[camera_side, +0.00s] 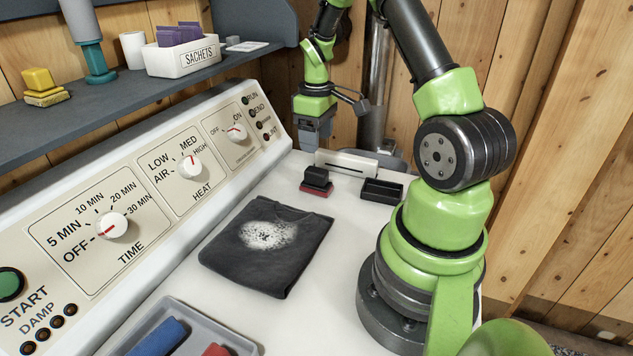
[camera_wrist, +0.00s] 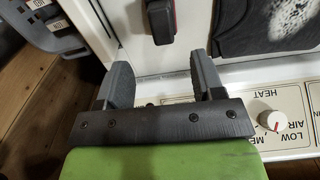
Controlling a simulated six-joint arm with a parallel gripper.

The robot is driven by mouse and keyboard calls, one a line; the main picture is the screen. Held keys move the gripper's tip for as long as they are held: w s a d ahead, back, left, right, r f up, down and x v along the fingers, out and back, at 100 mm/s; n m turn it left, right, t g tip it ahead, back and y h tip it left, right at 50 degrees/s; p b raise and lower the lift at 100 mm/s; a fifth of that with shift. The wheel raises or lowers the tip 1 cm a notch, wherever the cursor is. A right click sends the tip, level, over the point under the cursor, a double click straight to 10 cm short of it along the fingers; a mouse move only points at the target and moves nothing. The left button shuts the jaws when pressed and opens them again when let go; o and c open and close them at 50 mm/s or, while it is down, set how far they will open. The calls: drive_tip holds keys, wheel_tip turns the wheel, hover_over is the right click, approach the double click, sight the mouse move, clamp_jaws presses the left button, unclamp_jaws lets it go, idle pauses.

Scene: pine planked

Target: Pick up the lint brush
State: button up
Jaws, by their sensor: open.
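The lint brush (camera_side: 316,182), a black block-shaped handle on a red base, stands on the white worktop beyond the dark cloth. It also shows at the top of the wrist view (camera_wrist: 161,20), ahead of and roughly between my fingers, its far end cut off by the frame edge. My gripper (camera_side: 316,143) hangs above and behind the brush in the side view, apart from it. In the wrist view my gripper (camera_wrist: 162,80) has its two grey fingers wide apart with nothing between them.
A folded dark cloth (camera_side: 285,262) with a white fuzzy patch lies nearer. A black open tray (camera_side: 382,191) and a white slotted block (camera_side: 346,163) sit close to the brush. The sloped control panel (camera_side: 150,215) borders the left. A grey tray (camera_side: 246,346) holds blue and red items.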

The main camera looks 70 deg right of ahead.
sight(317, 170)
wheel_tip(317, 170, down, 9)
drive_tip(key=shift+a+r, duration=0.1)
drive_tip(key=c, duration=1)
wheel_tip(317, 170, up, 10)
idle(0.4)
